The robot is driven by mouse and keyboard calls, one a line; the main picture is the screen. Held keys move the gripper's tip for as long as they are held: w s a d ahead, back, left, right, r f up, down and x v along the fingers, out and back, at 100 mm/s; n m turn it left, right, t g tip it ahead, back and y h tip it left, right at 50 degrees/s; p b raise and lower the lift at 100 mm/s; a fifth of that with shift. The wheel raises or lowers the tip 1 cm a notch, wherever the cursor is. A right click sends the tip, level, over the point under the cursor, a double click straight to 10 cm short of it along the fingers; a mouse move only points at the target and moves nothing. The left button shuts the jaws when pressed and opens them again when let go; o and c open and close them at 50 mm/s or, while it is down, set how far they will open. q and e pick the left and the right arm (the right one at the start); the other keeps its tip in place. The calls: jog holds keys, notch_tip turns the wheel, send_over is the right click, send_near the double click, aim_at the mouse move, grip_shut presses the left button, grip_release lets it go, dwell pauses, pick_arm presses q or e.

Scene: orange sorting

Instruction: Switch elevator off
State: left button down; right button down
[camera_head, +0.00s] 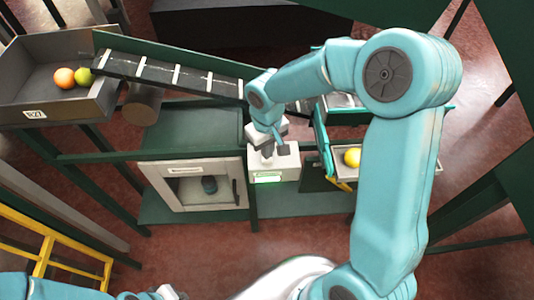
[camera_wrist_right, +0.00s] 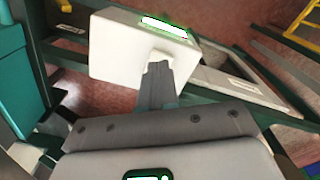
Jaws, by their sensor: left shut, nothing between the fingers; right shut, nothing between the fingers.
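A white control box (camera_head: 286,160) with a green lit label (camera_head: 267,179) stands on the green frame below the elevator. The elevator (camera_head: 170,74) is a slatted conveyor sloping from upper left down to the right. My right gripper (camera_head: 267,152) is shut and empty, its fingertips at the top of the box. In the right wrist view the shut fingers (camera_wrist_right: 157,85) point at the white box (camera_wrist_right: 115,50) and overlap it; whether they touch is unclear. A switch is not clearly visible there. My left gripper (camera_head: 165,293) shows only partly at the bottom edge, shut.
A grey bin (camera_head: 25,90) at the upper left holds an orange and a greenish fruit (camera_head: 84,77). A yellow fruit (camera_head: 353,157) lies in a tray right of the box. A white-framed cabinet (camera_head: 158,180) stands left of the box. A yellow ladder (camera_head: 45,255) is at lower left.

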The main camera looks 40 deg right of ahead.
jog(key=shift+f+b, duration=0.9)
jog(key=shift+f, duration=0.15)
jog(key=shift+s+r, duration=0.1)
jog(key=shift+r+p, duration=0.7)
jog(key=shift+r, duration=0.1)
jog(key=shift+r+p, duration=0.55)
jog(key=shift+r, duration=0.3)
notch_tip(320, 180, up, 2)
jog(key=shift+r+p, duration=0.1)
jog(key=shift+p, duration=0.7)
jog(key=shift+r+p, duration=0.55)
jog(key=shift+r, duration=0.25)
jog(key=shift+f, duration=0.1)
